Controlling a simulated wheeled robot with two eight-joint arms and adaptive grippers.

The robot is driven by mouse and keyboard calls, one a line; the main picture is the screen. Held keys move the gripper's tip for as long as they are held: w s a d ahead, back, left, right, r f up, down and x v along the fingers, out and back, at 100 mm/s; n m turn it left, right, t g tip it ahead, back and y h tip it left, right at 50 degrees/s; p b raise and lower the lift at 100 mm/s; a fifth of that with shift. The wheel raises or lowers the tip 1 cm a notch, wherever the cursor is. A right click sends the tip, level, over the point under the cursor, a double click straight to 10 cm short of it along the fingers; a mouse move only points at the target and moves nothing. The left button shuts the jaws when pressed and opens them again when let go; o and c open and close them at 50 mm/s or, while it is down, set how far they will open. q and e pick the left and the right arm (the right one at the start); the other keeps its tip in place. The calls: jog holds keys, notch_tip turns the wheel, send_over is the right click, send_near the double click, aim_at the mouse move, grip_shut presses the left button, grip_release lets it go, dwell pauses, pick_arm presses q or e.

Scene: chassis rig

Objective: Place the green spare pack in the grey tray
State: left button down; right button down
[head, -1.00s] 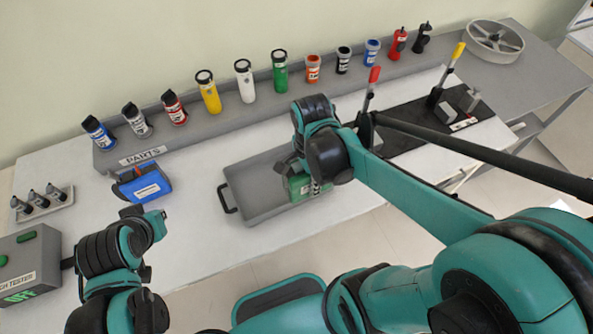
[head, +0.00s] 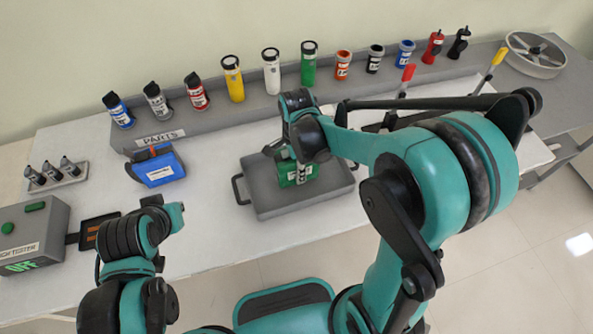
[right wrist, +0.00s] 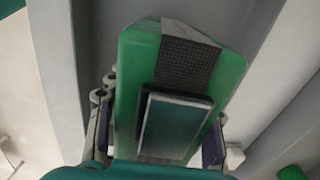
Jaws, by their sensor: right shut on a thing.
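The green spare pack (head: 297,174) is in my right gripper (head: 298,163), over the middle of the grey tray (head: 262,205). The gripper hides part of it, and I cannot tell whether it touches the tray floor. In the right wrist view the pack (right wrist: 140,75) fills the middle, with a dark gridded band and a flat panel. Right gripper fingers (right wrist: 160,125) show on both sides of it. My left gripper (head: 166,210) is empty above the front left of the table, left of the tray; its opening is unclear.
A blue pack (head: 160,172) lies left of the tray. A tester box (head: 35,235) reading OFF stands at far left, near a small rack (head: 55,174). Several coloured cylinders line the parts shelf (head: 200,122) behind. Upright red and yellow handled clamps stand right. White table between is clear.

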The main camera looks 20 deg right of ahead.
jog(key=shift+f, duration=0.8)
jog(key=shift+r, duration=0.1)
jog(key=c, duration=0.6)
grip_release()
jog(key=shift+c, duration=0.2)
